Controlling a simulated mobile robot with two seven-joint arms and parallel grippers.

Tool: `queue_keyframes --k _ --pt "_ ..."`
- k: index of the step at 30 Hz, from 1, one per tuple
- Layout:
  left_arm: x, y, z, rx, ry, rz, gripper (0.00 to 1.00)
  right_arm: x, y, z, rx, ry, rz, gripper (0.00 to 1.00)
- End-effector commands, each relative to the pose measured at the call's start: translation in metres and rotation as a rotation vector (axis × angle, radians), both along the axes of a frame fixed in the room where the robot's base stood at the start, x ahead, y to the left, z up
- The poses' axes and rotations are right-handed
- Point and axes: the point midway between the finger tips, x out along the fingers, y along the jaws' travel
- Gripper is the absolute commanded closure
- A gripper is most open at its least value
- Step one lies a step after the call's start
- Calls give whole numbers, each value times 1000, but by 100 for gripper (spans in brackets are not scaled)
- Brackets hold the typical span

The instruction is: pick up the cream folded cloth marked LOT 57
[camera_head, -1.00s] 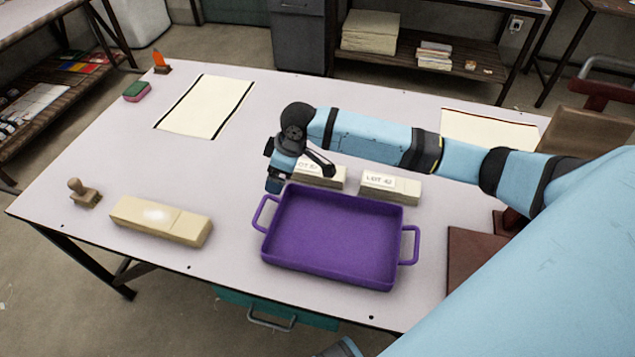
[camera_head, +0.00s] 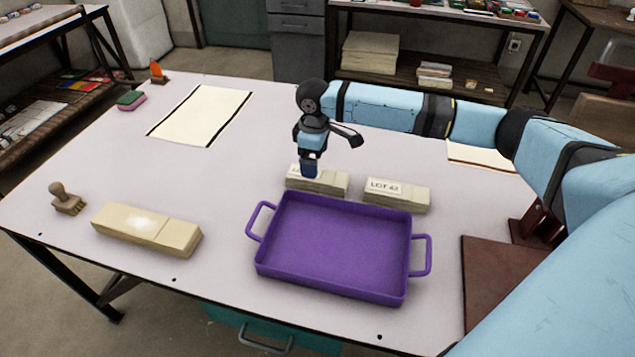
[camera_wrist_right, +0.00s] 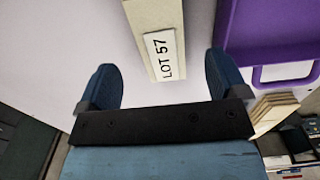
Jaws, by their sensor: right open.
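The cream folded cloth marked LOT 57 (camera_head: 332,185) lies flat on the table, just behind the purple tray. My right gripper (camera_head: 309,172) points down at its left end and partly covers its label in the head view. In the right wrist view the cloth (camera_wrist_right: 152,18) runs between the two open blue fingers of the gripper (camera_wrist_right: 160,68), with the LOT 57 label facing up. Clear space shows between each finger and the cloth's sides. My left gripper is not in view.
The purple tray (camera_head: 335,290) with two handles stands in front. A larger tan block (camera_head: 145,228) and a stamp (camera_head: 66,198) are at the left. A bordered sheet (camera_head: 203,115) lies behind.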

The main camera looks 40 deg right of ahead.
Motion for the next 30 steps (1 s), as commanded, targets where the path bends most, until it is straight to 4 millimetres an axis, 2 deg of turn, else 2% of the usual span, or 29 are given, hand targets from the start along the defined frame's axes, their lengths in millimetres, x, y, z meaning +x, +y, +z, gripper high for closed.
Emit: queue_keyframes --k 5,15,22,23,27,30 --pt "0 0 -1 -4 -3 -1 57 -1 -1 -10 -1 1 0 8" --pt "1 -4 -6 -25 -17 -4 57 -7 -4 -55 -1 1 1 8" --pt "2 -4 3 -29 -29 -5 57 -6 -4 -56 0 0 1 8" --pt "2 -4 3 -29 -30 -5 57 -6 -4 -56 0 0 1 13" --pt "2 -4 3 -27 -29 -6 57 -6 -4 -56 0 0 1 45" --pt "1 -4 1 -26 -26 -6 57 -6 -4 -56 0 0 1 64"
